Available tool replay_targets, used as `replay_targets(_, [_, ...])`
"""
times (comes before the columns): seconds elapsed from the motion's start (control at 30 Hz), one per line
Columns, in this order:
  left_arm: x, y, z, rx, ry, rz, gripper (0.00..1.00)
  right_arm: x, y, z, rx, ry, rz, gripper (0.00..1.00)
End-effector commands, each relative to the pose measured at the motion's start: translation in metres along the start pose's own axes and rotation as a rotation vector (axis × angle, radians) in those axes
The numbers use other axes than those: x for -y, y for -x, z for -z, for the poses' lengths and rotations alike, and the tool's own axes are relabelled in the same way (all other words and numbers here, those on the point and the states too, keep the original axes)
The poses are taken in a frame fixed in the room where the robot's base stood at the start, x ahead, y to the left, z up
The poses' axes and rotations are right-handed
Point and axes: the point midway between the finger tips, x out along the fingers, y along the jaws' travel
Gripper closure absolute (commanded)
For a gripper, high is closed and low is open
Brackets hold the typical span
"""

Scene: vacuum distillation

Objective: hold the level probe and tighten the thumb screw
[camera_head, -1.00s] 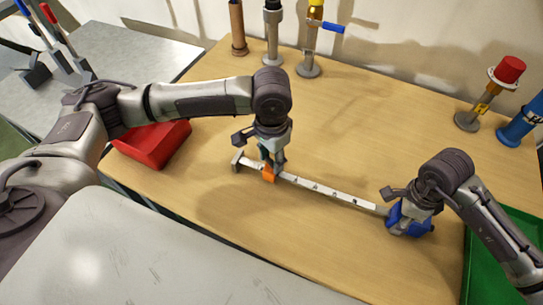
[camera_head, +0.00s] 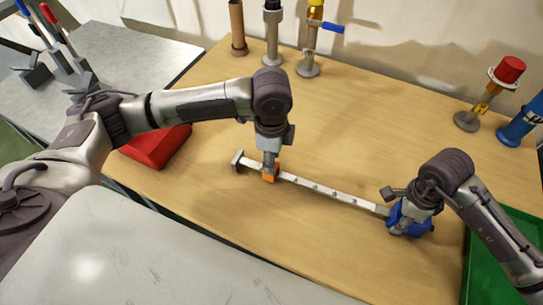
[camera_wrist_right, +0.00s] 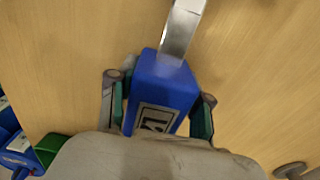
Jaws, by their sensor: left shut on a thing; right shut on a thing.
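The level probe lies across the wooden table: a long pale bar (camera_head: 325,191) with dark marks, a grey end piece (camera_head: 238,161) at its left and a blue block (camera_head: 424,219) at its right. The thumb screw (camera_head: 270,174) appears as an orange piece on the bar near the left end. My left gripper (camera_head: 270,163) points down and is shut on it; its fingertips partly hide it. My right gripper (camera_head: 400,222) is shut on the blue block. In the right wrist view the blue block (camera_wrist_right: 165,88) sits between the fingers (camera_wrist_right: 160,108), the bar running up from it.
A red box (camera_head: 155,145) stands at the table's left edge. Pipe fittings (camera_head: 272,35) stand along the back wall, and a red-capped valve (camera_head: 508,70) stands at back right. A green tray (camera_head: 520,225) lies at the right. The middle of the table behind the bar is clear.

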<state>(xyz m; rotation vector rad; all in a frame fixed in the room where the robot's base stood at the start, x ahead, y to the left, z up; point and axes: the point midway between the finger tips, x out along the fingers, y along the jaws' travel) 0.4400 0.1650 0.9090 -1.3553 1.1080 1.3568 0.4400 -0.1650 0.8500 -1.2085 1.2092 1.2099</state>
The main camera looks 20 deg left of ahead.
Motion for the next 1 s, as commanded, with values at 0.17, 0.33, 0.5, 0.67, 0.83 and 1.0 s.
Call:
replay_targets(0.17, [0.0004, 0.0005, 0.0000, 0.000, -0.105, 0.001, 0.94, 0.0003, 0.0003, 0.0007, -0.002, -0.001, 0.000, 1.00])
replay_targets(0.33, [0.0004, 0.0006, 0.0000, 0.000, -0.173, 0.001, 0.94, 0.0003, 0.0003, 0.0007, -0.002, -0.001, 0.000, 1.00])
replay_targets(0.5, [0.0004, 0.0006, 0.0000, 0.000, -0.207, 0.002, 0.94, 0.0003, 0.0003, 0.0008, -0.002, -0.001, 0.000, 1.00])
replay_targets(0.67, [0.0004, 0.0006, 0.0000, 0.000, -0.217, 0.001, 0.94, 0.0003, 0.0002, 0.0008, -0.002, -0.001, 0.000, 1.00])
replay_targets(0.83, [0.0003, 0.0006, 0.0000, 0.000, -0.218, 0.001, 0.94, 0.0002, 0.0002, 0.0008, -0.002, 0.000, 0.000, 1.00])
replay_targets(1.0, [0.0001, 0.0005, 0.0000, 0.000, -0.218, 0.001, 0.54, 0.0002, 0.0002, 0.0008, -0.002, 0.000, 0.000, 1.00])
